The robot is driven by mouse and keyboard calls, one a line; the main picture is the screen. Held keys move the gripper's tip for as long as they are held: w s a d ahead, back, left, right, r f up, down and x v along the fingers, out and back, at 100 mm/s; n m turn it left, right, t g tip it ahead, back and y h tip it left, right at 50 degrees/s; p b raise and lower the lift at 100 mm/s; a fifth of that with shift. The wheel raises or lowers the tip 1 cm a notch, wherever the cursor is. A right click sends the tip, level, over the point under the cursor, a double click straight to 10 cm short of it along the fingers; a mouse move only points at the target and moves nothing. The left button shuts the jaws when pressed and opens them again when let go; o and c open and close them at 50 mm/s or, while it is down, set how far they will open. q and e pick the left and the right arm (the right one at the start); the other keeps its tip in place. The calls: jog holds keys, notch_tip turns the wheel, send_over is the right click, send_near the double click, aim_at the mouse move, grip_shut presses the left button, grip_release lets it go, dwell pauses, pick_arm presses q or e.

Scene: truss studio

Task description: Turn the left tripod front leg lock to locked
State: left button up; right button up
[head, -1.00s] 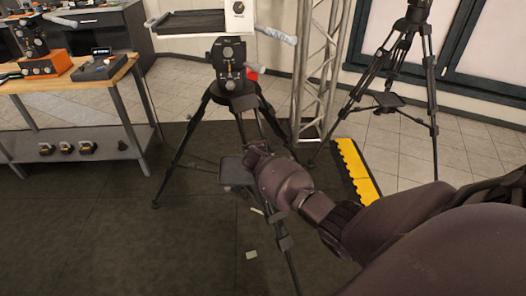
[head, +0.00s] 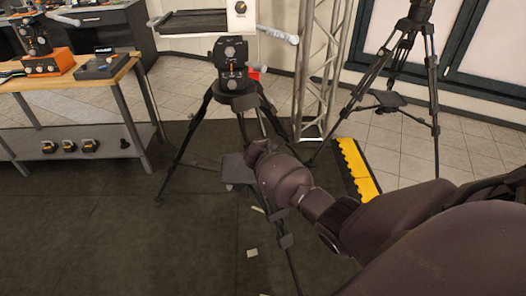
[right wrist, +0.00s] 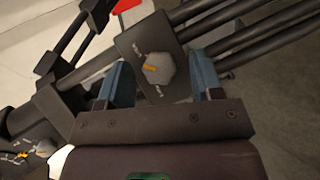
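The left tripod (head: 238,103) stands in the middle of the head view, with my right arm in front of its front leg. In the right wrist view, a grey lock knob (right wrist: 164,71) with an orange mark sits on a dark plate (right wrist: 138,42) among the black leg tubes. The mark points left; the small white labels beside it are too blurred to read. My right gripper (right wrist: 161,66) is open, its blue fingers at either side of the knob with gaps showing. Its fingertips are hidden in the head view. My left gripper is out of view.
A second tripod (head: 400,60) stands at the right, beyond a metal truss (head: 318,75) and a yellow-black ramp (head: 357,170). A wooden-topped workbench (head: 85,82) is at the left. Dark floor (head: 110,235) lies clear at the front left.

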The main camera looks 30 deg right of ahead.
jog(key=shift+s+a+r, duration=0.2)
jog(key=shift+r, duration=0.15)
jog(key=p+v, duration=0.3)
jog(key=v, duration=0.7)
jog(key=shift+p, duration=0.35)
jog(key=shift+f, duration=0.15)
